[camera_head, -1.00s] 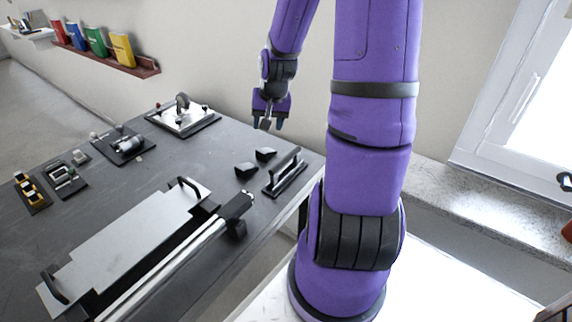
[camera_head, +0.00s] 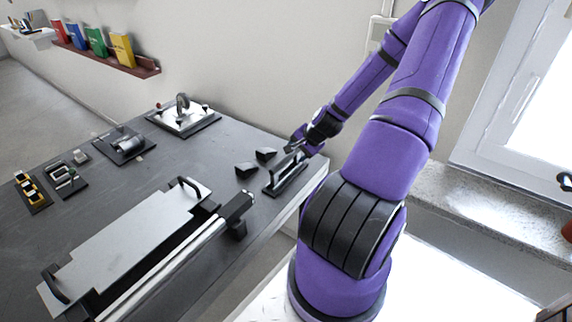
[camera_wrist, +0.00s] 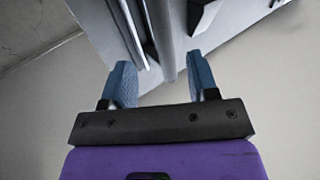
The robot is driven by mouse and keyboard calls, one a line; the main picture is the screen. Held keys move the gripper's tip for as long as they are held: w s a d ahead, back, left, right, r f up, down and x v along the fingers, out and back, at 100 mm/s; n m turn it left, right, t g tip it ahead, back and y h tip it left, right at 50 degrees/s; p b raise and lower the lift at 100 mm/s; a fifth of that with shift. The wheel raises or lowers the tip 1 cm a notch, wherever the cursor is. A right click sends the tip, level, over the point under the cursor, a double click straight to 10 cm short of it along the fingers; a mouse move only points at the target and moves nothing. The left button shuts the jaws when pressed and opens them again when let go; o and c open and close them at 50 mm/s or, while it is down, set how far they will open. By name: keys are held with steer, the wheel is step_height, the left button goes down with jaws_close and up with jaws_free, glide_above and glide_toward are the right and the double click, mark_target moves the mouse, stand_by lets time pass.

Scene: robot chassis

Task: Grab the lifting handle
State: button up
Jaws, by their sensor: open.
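A black lifting handle (camera_head: 285,178) with a raised bar on a dark base stands at the right end of the dark table, near its edge. My gripper (camera_head: 294,148) is at the far upper end of this handle in the head view, and partly covers it. In the wrist view my gripper (camera_wrist: 161,80) has its two blue-grey fingers apart. A grey bar-like part (camera_wrist: 166,40) runs down toward the gap between them. I cannot tell whether the fingers touch the handle.
Two small black blocks (camera_head: 266,154) sit left of the handle. A silver plate (camera_head: 130,235) with black handles and a long rail (camera_head: 165,268) lie in front. Several devices, including a shiny one (camera_head: 184,118), stand farther left. The table's middle is clear.

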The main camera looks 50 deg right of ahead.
mark_target(289, 158)
steer(key=x, duration=0.4)
steer(key=shift+a, duration=0.1)
steer(key=shift+a+x, duration=0.15)
steer(key=shift+x, duration=1.15)
steer(key=shift+a+x, duration=0.15)
steer(key=shift+x, duration=1.15)
steer(key=shift+w+r, duration=0.15)
jaws_close()
